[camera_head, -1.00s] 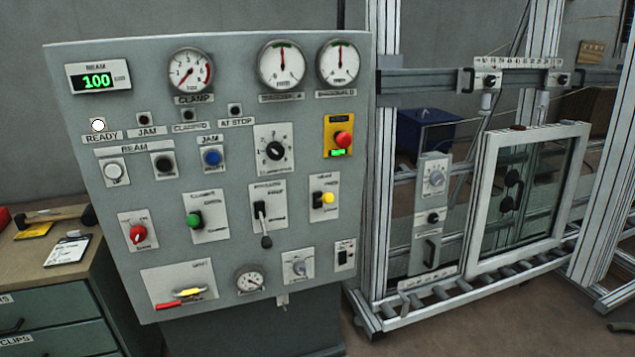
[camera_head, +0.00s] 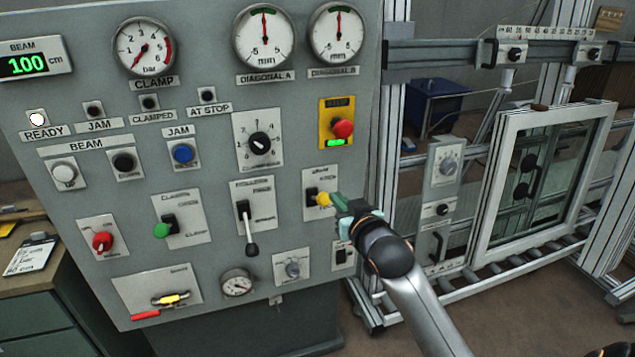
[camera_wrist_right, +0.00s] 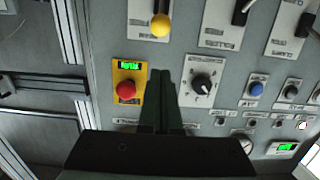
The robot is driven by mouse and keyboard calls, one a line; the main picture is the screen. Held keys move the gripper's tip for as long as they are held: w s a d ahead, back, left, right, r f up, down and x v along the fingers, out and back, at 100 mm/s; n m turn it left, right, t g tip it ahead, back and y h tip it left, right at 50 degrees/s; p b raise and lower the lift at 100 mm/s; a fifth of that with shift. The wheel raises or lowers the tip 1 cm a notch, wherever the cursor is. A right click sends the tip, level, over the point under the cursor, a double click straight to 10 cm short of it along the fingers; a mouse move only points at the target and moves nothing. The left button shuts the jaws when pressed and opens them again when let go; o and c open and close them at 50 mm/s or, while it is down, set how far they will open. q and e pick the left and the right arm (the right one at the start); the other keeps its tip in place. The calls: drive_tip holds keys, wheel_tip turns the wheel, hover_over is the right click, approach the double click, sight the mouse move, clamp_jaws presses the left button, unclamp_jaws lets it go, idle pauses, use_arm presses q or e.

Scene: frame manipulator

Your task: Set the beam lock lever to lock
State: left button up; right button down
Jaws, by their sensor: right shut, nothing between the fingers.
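A lever with a yellow knob (camera_head: 324,199) sticks out from a pale plate on the grey control panel (camera_head: 215,95). The plate's lettering is too small to read, so I cannot confirm it is the beam lock. My right gripper (camera_head: 338,203) is shut and empty, with its fingertips close by the right of this knob in the head view; I cannot tell whether they touch. In the right wrist view, the yellow knob (camera_wrist_right: 160,25) shows beyond the tips of the shut fingers (camera_wrist_right: 167,75). My left gripper is out of view.
A green-knob lever (camera_head: 162,230) and a black-knob lever (camera_head: 251,249) are left of the yellow one. A red button (camera_head: 343,128) sits above it. An aluminium frame with a white window (camera_head: 486,190) stands right of the panel.

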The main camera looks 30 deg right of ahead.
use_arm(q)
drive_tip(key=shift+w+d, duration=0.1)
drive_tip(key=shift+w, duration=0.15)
use_arm(e)
drive_tip(key=shift+w+d+r, duration=0.35)
drive_tip(key=shift+w+r, duration=0.15)
drive_tip(key=shift+r, duration=0.2)
drive_tip(key=p, duration=0.1)
hover_over(325, 198)
drive_tip(key=w, duration=0.2)
drive_tip(key=shift+d+f, duration=0.25)
drive_tip(key=shift+f, duration=0.6)
drive_tip(key=shift+s+a+f, duration=0.1)
drive_tip(key=shift+s+f, duration=0.3)
drive_tip(key=shift+f, duration=0.2)
drive_tip(key=shift+s+a+f, duration=0.1)
drive_tip(key=shift+s+f, duration=0.25)
drive_tip(key=shift+f, duration=0.25)
drive_tip(key=shift+s+f, duration=0.3)
drive_tip(key=shift+f, duration=0.2)
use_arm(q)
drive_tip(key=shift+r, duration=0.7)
